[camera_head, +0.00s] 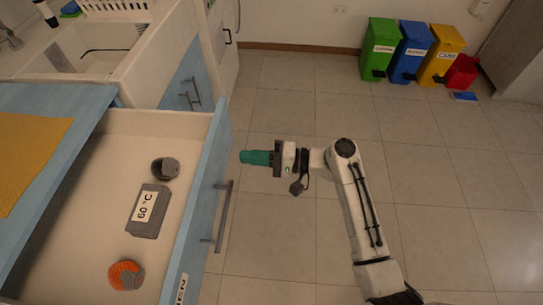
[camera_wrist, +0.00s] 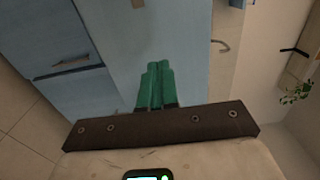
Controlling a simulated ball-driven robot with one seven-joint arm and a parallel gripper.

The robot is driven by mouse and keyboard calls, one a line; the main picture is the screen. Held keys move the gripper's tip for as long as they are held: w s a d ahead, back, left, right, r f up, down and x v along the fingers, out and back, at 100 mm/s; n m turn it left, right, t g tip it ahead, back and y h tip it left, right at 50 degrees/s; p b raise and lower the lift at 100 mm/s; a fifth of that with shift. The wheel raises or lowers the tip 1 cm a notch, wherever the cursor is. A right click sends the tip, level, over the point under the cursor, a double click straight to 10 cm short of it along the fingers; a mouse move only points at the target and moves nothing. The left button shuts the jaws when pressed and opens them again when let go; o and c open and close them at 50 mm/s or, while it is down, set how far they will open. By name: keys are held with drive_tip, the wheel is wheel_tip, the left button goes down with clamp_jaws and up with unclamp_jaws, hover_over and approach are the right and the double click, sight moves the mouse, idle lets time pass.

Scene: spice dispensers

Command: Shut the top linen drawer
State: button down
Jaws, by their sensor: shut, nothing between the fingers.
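The top linen drawer (camera_head: 90,165) is pulled far out in the head view. Its blue front (camera_head: 204,165) faces right, with a grey bar handle (camera_head: 224,215) and a partly cut-off label ending in "EN". My gripper (camera_head: 241,157) has green fingers, closed together and empty. It points left toward the outer face of the drawer front, just right of it and beyond the handle, with a small gap in the picture. In the wrist view the closed fingers (camera_wrist: 157,66) point at blue panels; I cannot tell from it whether they touch.
In the drawer lie a grey folded cloth marked 60 °C (camera_head: 148,210), a dark rolled item (camera_head: 165,168) and an orange-grey one (camera_head: 126,275). A blue counter (camera_head: 50,170) with a yellow cloth (camera_head: 25,150) is at left. Colored bins (camera_head: 408,52) stand far back.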

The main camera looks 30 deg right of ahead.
sight(220, 155)
drive_tip(key=shift+x, duration=2.4)
drive_tip(key=shift+w+a, duration=0.4)
drive_tip(key=shift+a, duration=0.1)
drive_tip(key=b+x, duration=1.1)
drive_tip(key=x, duration=1.7)
drive_tip(key=shift+f+b, duration=0.1)
drive_tip(key=shift+b, duration=0.3)
drive_tip(key=shift+w+a, duration=0.3)
drive_tip(key=shift+a, duration=0.05)
drive_tip(key=shift+r+b, duration=0.3)
drive_tip(key=shift+a+r, duration=0.1)
drive_tip(key=shift+r, duration=0.05)
